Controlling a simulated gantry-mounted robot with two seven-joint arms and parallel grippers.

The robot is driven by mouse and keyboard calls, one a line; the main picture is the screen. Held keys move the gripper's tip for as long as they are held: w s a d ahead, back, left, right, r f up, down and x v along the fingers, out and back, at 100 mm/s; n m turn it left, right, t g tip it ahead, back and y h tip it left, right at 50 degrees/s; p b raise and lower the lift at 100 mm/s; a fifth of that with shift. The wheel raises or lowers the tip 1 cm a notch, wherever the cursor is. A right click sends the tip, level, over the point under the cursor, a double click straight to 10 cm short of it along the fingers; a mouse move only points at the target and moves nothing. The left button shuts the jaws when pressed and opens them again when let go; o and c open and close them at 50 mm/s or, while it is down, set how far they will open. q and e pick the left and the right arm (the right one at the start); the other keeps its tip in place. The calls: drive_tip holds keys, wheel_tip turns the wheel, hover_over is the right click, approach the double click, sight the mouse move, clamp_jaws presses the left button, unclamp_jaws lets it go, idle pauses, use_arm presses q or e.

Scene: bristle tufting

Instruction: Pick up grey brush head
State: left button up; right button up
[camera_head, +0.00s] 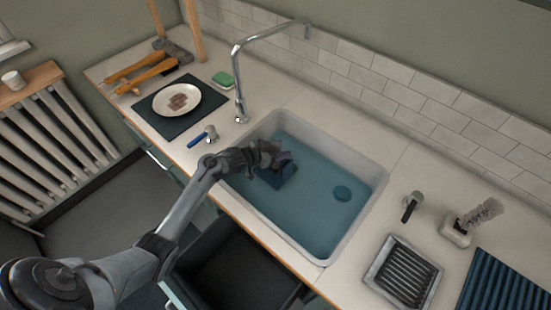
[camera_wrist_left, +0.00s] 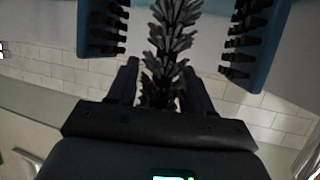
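My left gripper (camera_head: 272,156) is over the left part of the water-filled sink, beside a dark blue block (camera_head: 281,174). In the left wrist view, a grey bristled brush head (camera_wrist_left: 172,45) stands between the two dark fingers of the left gripper (camera_wrist_left: 160,80). Its bristles reach close to both fingers, and I cannot tell whether the fingers press on it. Blue parts with rows of black bristles (camera_wrist_left: 252,45) flank it on both sides. In the head view the grey brush head at the gripper is too small to make out. My right gripper is not in view.
The sink (camera_head: 318,262) holds blue water. A grey brush (camera_head: 482,212) stands in a white holder (camera_head: 455,232) at the right. A ribbed tray (camera_head: 403,275) lies on the right counter. A plate (camera_head: 196,91), green sponge (camera_head: 223,79) and tap (camera_head: 238,75) are at the left and back.

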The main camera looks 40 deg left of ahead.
use_arm(q)
drive_tip(key=c, duration=0.7)
drive_tip(key=shift+r, duration=0.1)
